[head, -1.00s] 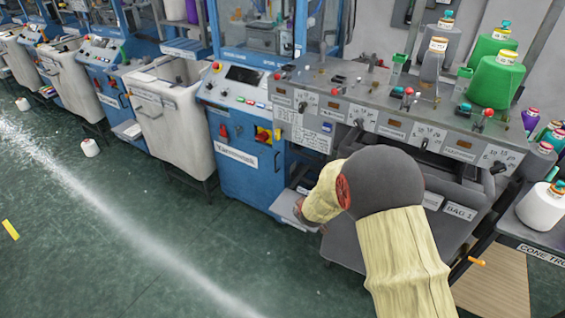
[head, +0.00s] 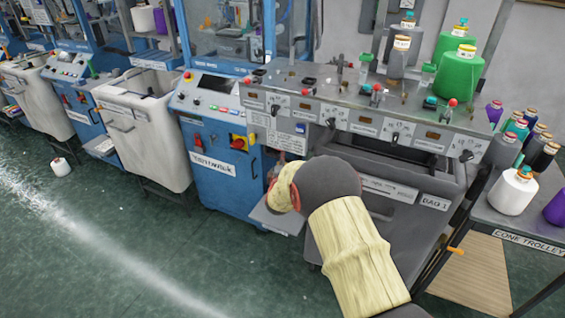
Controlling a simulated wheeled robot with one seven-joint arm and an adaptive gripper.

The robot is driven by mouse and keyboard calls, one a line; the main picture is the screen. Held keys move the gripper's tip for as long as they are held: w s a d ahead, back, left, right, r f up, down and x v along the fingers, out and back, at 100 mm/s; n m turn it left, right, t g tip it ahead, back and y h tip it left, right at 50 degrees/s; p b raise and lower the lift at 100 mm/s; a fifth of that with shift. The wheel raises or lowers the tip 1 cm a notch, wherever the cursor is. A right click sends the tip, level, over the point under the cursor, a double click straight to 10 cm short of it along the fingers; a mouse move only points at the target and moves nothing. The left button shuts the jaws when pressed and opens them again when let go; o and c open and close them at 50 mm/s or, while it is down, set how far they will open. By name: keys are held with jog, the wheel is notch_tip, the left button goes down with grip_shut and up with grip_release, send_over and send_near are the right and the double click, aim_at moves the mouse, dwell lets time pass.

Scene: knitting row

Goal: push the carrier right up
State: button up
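The grey machine bed (head: 315,88) is at the upper middle, with a sloped front carrying levers, dials and labels. Small pieces with red knobs stand on it, one at the left (head: 247,83), one in the middle (head: 376,92) and one at the right (head: 449,108). I cannot tell which piece is the carrier. My arm, with cream sleeves and a dark joint, reaches up from the bottom in front of the machine. My gripper is not visible; the arm may hide it.
A blue machine cabinet (head: 222,187) and a pale bin (head: 150,160) stand left. A grey bin marked BAG 1 (head: 405,194) is under the bed. The cone trolley (head: 530,244) stands right. A cone (head: 60,167) lies on the otherwise open floor at left.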

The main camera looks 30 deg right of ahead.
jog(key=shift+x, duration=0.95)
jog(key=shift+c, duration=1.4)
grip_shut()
